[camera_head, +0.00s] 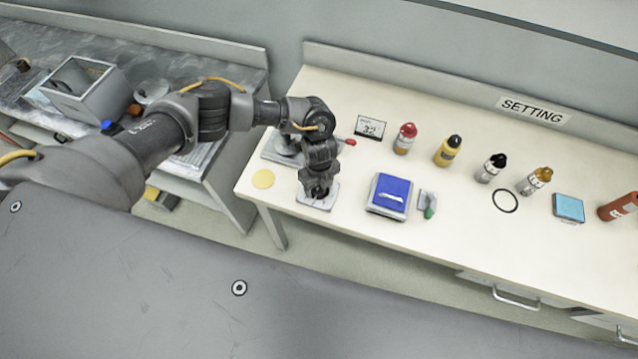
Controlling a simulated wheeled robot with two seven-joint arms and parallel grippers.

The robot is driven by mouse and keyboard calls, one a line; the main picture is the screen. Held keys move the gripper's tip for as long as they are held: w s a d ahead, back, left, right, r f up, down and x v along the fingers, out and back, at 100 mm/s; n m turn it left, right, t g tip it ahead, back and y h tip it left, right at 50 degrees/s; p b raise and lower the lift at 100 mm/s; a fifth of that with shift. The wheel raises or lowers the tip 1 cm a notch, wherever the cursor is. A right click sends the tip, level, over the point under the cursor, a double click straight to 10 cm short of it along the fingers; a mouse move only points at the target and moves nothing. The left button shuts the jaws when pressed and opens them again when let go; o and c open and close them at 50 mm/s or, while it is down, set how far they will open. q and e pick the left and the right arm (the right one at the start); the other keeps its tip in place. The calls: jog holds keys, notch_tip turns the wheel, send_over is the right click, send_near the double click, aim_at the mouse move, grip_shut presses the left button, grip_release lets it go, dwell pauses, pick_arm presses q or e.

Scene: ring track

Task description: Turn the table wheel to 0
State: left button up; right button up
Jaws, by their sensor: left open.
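My left gripper (318,192) points down over the left end of the cream table (450,235). It is open, low over a small light plate (329,202); I cannot tell whether it touches anything. Behind it, a grey base (271,150) with a rounded metal part (287,146) is partly hidden by my arm. I cannot make out for sure which part is the wheel. A red tip (350,141) shows just right of my wrist. A small card (371,128) behind bears dark figures, too small to read surely. My right gripper is not in view.
A blue box (390,195) and a small green-tipped item (429,206) lie right. Several bottles, including a red-capped one (405,138), stand behind. A "SETTING" sign (533,109) is at the back. A grey bench (210,45) stands left.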

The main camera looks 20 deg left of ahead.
pick_arm(q)
jog(key=c, duration=1)
